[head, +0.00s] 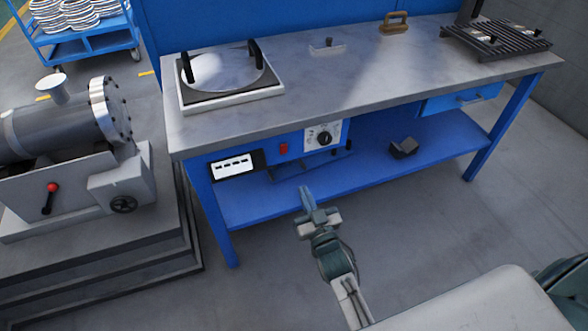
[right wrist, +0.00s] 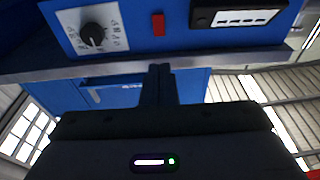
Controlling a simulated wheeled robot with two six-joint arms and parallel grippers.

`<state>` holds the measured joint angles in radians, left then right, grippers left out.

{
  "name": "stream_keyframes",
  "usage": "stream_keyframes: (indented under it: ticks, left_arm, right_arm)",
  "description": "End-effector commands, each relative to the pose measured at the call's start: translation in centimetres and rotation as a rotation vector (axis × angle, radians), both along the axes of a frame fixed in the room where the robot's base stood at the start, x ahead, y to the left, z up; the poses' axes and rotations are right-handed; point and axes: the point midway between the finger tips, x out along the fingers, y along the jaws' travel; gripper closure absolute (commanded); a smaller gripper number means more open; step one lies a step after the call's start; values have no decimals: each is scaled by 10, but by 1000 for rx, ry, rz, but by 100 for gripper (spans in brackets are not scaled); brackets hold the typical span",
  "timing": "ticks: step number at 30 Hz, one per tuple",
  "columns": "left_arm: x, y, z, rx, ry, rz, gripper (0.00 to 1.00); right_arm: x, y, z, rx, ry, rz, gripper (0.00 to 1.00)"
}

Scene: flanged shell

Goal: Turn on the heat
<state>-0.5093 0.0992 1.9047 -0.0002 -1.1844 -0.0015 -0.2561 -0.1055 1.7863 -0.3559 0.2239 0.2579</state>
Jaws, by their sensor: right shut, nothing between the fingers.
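A blue control panel hangs under the bench top. It carries a black dial knob (head: 324,139) on a white marked plate, a small red switch (head: 283,148) and, at its left, a black box with a white strip (head: 233,166). In the right wrist view, which looks upside down, the knob (right wrist: 93,35), the red switch (right wrist: 158,25) and the black box (right wrist: 238,16) show along the top. My right gripper (head: 306,193) is shut and empty, in front of and below the panel, apart from it. Its fingers show dark in the wrist view (right wrist: 158,82). My left gripper is out of view.
On the grey bench top (head: 350,85) stand a round plate on a square base (head: 225,78) with black handles, a brown handled object (head: 395,22) and a black grate (head: 495,38). A dark block (head: 403,148) lies on the blue shelf. A flanged shell (head: 65,120) stands left. Floor in front is clear.

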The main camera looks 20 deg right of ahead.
Motion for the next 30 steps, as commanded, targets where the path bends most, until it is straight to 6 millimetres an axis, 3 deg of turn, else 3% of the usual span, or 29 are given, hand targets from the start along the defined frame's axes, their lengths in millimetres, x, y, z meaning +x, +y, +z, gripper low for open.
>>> stream_keyframes:
  ticks: [18, 24, 30]
  left_arm:
    - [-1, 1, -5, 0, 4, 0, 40]
    - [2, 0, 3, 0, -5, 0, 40]
    - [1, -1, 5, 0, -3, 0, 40]
  right_arm:
    - [113, 4, 20, -1, -2, 0, 100]
    - [130, 4, 23, -1, 0, 0, 100]
    - [133, 4, 23, -1, 1, 0, 100]
